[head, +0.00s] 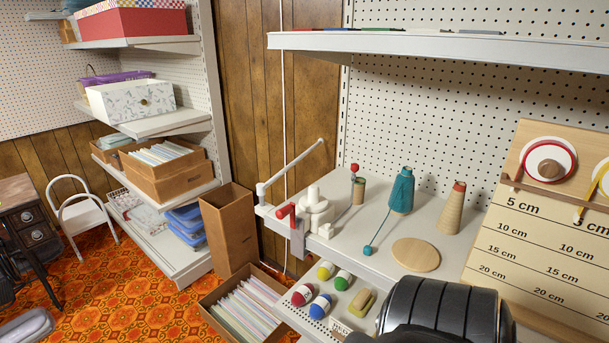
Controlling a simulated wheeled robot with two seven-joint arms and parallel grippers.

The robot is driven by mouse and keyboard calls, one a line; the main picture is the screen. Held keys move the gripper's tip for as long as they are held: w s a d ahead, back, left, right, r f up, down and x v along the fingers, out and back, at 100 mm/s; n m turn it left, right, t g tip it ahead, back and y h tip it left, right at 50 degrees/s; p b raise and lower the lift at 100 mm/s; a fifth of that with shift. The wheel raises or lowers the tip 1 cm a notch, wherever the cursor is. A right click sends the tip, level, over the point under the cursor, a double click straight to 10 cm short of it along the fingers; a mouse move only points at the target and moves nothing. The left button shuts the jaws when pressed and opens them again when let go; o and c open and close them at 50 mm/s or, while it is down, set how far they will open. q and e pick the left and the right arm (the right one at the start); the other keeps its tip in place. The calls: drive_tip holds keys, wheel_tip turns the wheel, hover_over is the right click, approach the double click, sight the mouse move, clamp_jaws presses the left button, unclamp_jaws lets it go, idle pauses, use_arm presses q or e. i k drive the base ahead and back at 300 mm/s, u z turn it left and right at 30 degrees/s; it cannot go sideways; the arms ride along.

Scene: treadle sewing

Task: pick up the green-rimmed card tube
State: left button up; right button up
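A short brown card tube (358,191) with a dark greenish rim stands upright on the shelf board (345,245), towards the back. Neither gripper's fingers show in the head view. A dark rounded link of mine fills the bottom right, well in front of the tube.
A tan cone with a red tip (452,208) and a round wooden disc (416,255) share the board. A measuring board (545,230) stands at right. An upper shelf (440,46) overhangs.

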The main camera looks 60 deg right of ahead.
sight(360, 184)
drive_tip(key=i, duration=0.6)
drive_tip(key=z, duration=2.2)
